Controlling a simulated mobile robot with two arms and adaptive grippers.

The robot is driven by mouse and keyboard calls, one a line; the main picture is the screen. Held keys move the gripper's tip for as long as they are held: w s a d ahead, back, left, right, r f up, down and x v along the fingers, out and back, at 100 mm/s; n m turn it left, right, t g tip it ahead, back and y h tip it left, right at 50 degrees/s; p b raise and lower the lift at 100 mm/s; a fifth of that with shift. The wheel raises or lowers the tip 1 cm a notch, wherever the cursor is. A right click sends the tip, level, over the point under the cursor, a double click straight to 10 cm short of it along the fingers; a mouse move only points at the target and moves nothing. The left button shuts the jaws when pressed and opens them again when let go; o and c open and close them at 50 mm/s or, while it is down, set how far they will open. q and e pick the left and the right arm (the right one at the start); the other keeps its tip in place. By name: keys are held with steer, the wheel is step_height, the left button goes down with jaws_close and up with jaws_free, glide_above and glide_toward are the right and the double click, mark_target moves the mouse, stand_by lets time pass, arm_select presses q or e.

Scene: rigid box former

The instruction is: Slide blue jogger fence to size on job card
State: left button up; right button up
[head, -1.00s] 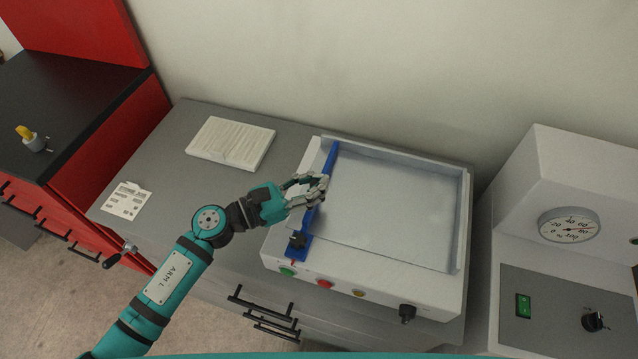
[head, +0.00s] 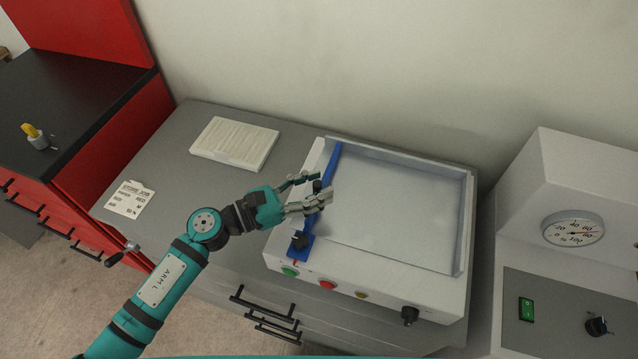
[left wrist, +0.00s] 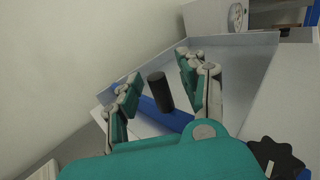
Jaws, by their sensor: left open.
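The blue jogger fence (head: 331,165) lies along the left side of the white jogger tray (head: 400,205). A black knob (head: 299,241) sits at its front end. My left gripper (head: 326,184) is open at the fence, with its fingers apart on either side of a short black post. In the left wrist view the black post (left wrist: 160,91) stands on the blue fence (left wrist: 165,116) between the open fingers (left wrist: 160,84); I see no firm grip on it. The job card (head: 131,198) lies on the grey bench at the left; its small print is hard to read. My right gripper is not in view.
A white stack (head: 234,143) lies on the grey bench behind the job card. The machine front has green, red and yellow buttons and a black knob (head: 409,315). A white unit with a dial gauge (head: 573,230) stands at the right. The tray right of the fence is empty.

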arm_select(q)
steer(key=v, duration=1.1)
